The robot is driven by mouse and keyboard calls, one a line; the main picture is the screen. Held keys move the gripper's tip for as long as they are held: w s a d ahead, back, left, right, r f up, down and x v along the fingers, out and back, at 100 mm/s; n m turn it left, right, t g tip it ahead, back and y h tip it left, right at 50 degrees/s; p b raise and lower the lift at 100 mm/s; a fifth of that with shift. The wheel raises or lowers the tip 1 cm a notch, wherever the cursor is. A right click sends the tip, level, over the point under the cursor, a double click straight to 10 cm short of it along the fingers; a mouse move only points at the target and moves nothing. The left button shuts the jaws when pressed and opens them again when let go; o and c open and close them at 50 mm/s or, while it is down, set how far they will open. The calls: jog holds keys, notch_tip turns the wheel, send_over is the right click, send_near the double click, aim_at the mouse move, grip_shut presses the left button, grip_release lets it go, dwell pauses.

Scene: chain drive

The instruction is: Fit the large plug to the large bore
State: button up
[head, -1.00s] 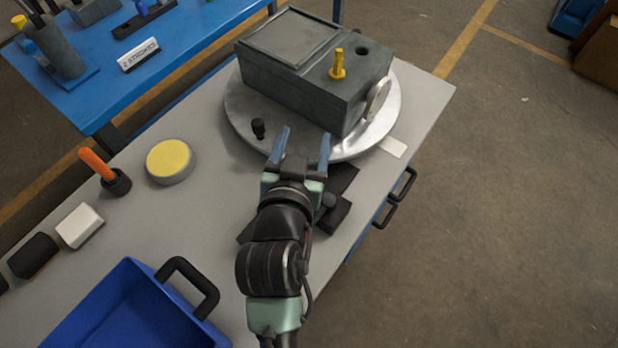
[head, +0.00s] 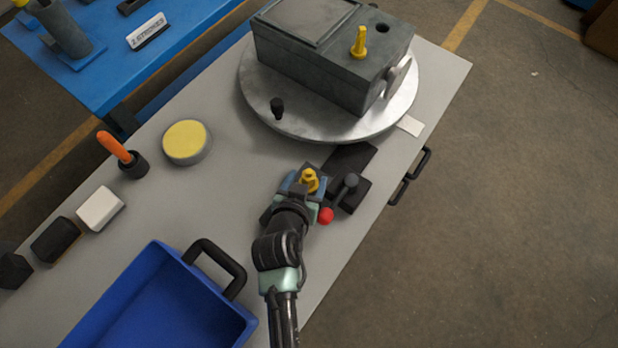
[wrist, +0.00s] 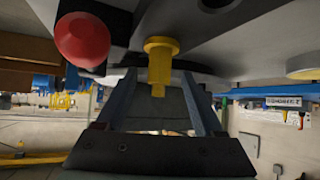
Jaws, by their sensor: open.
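A yellow plug (head: 309,179) stands between the fingers of my gripper (head: 306,186) on the near part of the bench. In the wrist view this plug (wrist: 160,62) shows between the two spread blue fingers, with visible gaps on both sides. My gripper is open. A second yellow plug (head: 360,42) stands upright in the top of the grey housing (head: 315,65). A dark open bore (head: 382,28) lies beside it in the same top face. The frames do not settle which plug is the large one.
The housing sits on a round metal turntable (head: 270,118) with a black knob (head: 277,108). A red ball knob (head: 326,215) and a dark lever (head: 347,188) are close right of my gripper. A blue bin (head: 150,305) and a yellow-topped disc (head: 185,141) lie left.

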jog(key=shift+w+d+f, duration=0.15)
jog(key=shift+w+f, duration=0.15)
jog(key=shift+w, duration=0.25)
jog(key=shift+x, duration=2)
jog(key=shift+c, duration=0.2)
grip_shut()
